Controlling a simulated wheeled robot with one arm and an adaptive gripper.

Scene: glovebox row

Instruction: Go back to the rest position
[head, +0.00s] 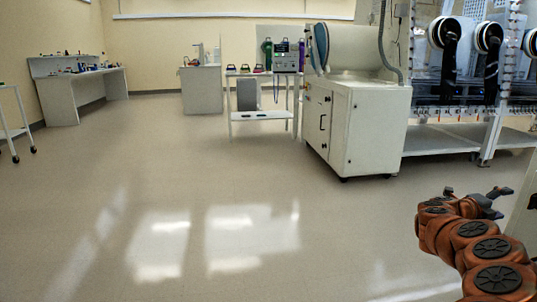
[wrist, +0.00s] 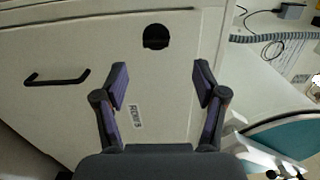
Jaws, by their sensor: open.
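My gripper (wrist: 160,84) is open and empty in the wrist view, its two purple-grey fingers spread apart. I cannot tell whether the fingertips touch the panel. In the head view my gripper (head: 488,199) shows at the lower right, at the end of my orange arm, over the floor side of a pale edge.
A white cabinet (head: 370,130) with an antechamber cylinder (head: 357,46) stands right of centre, beside the gloveboxes (head: 460,60). A white cart (head: 262,115), a desk (head: 98,90) and a counter (head: 201,90) stand at the back. The floor (head: 190,210) ahead is clear.

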